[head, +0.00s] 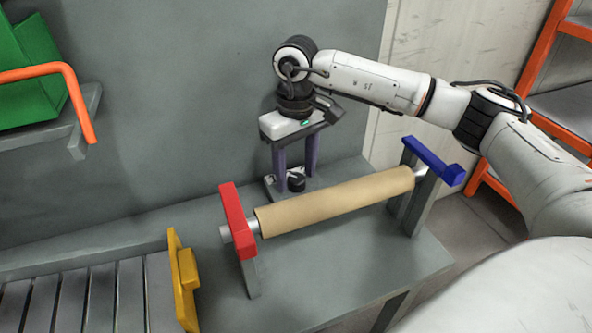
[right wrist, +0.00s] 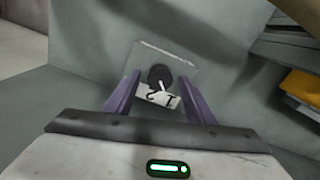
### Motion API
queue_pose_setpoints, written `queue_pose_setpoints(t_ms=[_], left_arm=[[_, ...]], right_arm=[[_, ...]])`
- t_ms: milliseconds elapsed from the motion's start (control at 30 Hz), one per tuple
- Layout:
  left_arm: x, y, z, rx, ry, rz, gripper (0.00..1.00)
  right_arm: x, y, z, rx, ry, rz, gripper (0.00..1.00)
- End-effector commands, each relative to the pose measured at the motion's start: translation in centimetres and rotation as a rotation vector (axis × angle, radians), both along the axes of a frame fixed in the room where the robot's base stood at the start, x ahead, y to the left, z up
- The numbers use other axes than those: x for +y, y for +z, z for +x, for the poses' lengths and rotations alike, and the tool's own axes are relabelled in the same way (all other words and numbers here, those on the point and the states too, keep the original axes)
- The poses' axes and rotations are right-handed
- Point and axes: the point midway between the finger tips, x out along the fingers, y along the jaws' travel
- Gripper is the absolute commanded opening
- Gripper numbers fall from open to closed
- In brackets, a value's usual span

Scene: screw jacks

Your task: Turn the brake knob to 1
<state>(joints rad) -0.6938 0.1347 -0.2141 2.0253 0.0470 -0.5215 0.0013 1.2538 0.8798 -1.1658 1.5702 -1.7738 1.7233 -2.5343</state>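The brake knob (head: 296,184) is a small black round knob with a white pointer line, on a pale dial plate at the back of the grey bench. In the right wrist view the knob (right wrist: 160,76) shows between the fingertips, with the digits 2 and 1 on the dial plate (right wrist: 158,98) below it. The pointer slants down toward the digits; I cannot tell exactly which mark it meets. My right gripper (head: 294,170) points down over the knob, its purple fingers apart on either side, seemingly not touching it. My left gripper is out of view.
A brown roll (head: 335,202) lies on a bar in front of the knob, between a red bracket (head: 238,220) and a blue one (head: 432,160). A yellow end piece (head: 182,278) is at front left. A green bin (head: 28,75) and orange rail (head: 55,72) are at upper left.

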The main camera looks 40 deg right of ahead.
Motion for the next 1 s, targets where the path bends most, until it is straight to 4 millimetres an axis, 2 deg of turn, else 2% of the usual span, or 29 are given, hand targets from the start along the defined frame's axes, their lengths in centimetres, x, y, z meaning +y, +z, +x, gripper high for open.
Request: queue_pose_setpoints(t_ms=[267, 367, 700, 833, 1000], left_arm=[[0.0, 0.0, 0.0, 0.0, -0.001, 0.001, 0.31], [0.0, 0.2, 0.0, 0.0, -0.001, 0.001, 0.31], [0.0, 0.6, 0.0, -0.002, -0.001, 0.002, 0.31], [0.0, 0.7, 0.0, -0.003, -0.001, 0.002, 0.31], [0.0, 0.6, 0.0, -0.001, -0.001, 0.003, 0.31]], right_arm=[[0.0, 0.4, 0.0, 0.0, 0.0, 0.0, 0.5], [0.0, 1.7, 0.1, -0.002, 0.0, -0.001, 0.5], [0.0, 8.2, 0.0, -0.003, 0.001, 0.0, 0.5], [0.0, 9.7, 0.0, -0.001, -0.001, 0.0, 0.5], [0.0, 10.3, 0.0, 0.001, 0.0, 0.0, 0.5]])
